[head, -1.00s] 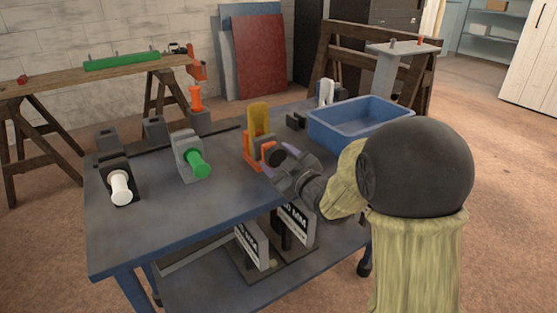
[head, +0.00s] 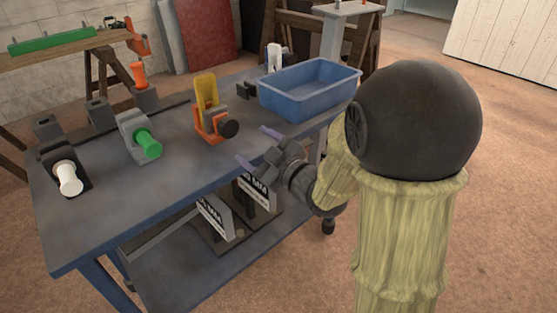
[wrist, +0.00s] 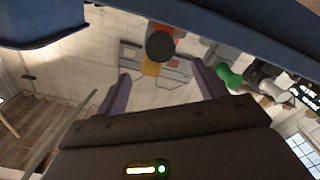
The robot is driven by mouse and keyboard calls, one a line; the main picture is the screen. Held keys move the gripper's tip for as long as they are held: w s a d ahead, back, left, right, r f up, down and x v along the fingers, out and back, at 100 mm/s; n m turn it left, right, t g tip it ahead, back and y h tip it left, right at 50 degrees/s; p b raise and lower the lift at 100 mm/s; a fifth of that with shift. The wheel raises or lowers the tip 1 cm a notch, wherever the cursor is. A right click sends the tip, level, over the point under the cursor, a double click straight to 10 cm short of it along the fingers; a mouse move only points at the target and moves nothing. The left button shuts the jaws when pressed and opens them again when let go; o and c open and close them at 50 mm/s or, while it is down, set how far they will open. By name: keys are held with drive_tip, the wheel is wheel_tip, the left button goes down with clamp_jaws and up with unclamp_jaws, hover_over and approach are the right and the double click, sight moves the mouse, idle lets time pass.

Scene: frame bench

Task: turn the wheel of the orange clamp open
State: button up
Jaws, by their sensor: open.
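The orange clamp (head: 211,128) stands on the grey bench top, with a yellow upright piece (head: 205,89) and a dark round wheel (head: 230,128) on its right side. My gripper (head: 257,148) is open and empty at the bench's near right edge, apart from the wheel. Its two purple-grey fingers are spread and point towards the clamp. In the wrist view the dark wheel (wrist: 160,46) faces me, ahead of the gap between the fingers, with the yellow piece (wrist: 152,69) beyond it. How far the wheel is turned cannot be told.
A blue tray (head: 306,101) stands behind my gripper at the bench's right. A green-knobbed block (head: 133,128) and a white-knobbed block (head: 58,166) stand to the left. Signs (head: 215,218) stand on the lower shelf. The front bench top is clear.

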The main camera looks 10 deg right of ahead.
drive_tip(key=b+v, duration=0.6)
drive_tip(key=v, duration=0.1)
drive_tip(key=shift+s, duration=0.2)
drive_tip(key=shift+d, duration=0.1)
drive_tip(key=d+f+m+g+h+p, duration=0.3)
drive_tip(key=d+f+m+g+h, duration=0.2)
drive_tip(key=d+f+m+h, duration=0.5)
drive_tip(key=s+a+f+m+g+p, duration=0.1)
drive_tip(key=s+a+f+m+g, duration=0.2)
drive_tip(key=s+f+g, duration=0.6)
wheel_tip(320, 180, up, 40)
drive_tip(key=s+t+p, duration=0.1)
drive_tip(key=s+p, duration=0.1)
drive_tip(key=p, duration=3.6)
drive_tip(key=shift+t, duration=0.3)
